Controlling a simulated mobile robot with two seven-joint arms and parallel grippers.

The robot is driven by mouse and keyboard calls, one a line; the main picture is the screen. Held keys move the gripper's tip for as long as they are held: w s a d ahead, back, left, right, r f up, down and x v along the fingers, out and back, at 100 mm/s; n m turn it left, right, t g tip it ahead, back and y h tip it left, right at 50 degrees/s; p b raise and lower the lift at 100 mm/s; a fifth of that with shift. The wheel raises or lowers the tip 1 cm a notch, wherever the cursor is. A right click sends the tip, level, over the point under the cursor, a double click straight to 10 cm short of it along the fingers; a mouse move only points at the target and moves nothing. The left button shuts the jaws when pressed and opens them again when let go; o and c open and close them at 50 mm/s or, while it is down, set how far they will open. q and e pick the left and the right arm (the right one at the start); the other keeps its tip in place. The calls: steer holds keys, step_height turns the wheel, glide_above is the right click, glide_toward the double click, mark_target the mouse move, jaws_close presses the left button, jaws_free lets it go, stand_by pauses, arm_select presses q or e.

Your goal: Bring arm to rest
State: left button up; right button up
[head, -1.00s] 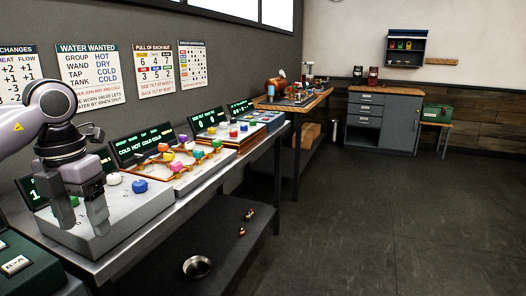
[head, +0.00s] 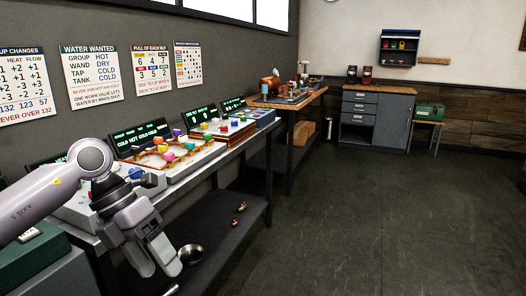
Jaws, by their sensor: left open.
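My left gripper (head: 157,262) hangs at the lower left of the head view, in front of the bench's front edge and pointing down. Its two fingers are apart and nothing shows between them. My left arm comes in from the left edge and covers part of a grey panel box (head: 78,210) on the bench. A blue knob (head: 137,173) on that box shows just behind the wrist. My right gripper is out of view.
The long bench (head: 225,146) runs along the left wall with several panels of coloured knobs. A metal bowl (head: 190,254) and small brass pieces (head: 238,209) lie on its lower shelf. A grey cabinet (head: 376,122) stands at the back. The floor (head: 360,220) to the right is clear.

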arm_select(q)
steer(key=s+d+n+h+p, duration=0.1)
steer(key=s+d+n+h, duration=0.15)
steer(key=d+h, duration=0.5)
steer(key=s+d+n+h, duration=0.2)
steer(key=s+d+h, duration=0.1)
steer(key=d+h, duration=0.45)
steer(key=w+a+f+n+t+y+p, duration=0.15)
steer(key=a+f+n+t+y, duration=0.3)
steer(key=n+t, duration=0.6)
steer(key=w+a+f+n+t+y, duration=0.2)
steer(key=a+f+n+t+y, duration=0.35)
steer(key=n, duration=0.85)
steer(key=s+a+f+n+g+y, duration=0.2)
steer(key=s+a+f+n+y, duration=0.1)
steer(key=s+f, duration=0.4)
steer(key=s+a+f+n+g+y, duration=0.2)
steer(key=s+a+f+n+y, duration=0.2)
steer(key=s+f, duration=0.4)
step_height(320, 180, down, 4)
steer(key=shift+s+f+n+y+p, duration=0.2)
steer(key=shift+n+y+p, duration=0.3)
steer(key=shift+n, duration=0.6)
steer(key=shift+w, duration=0.1)
steer(key=shift+c, duration=0.3)
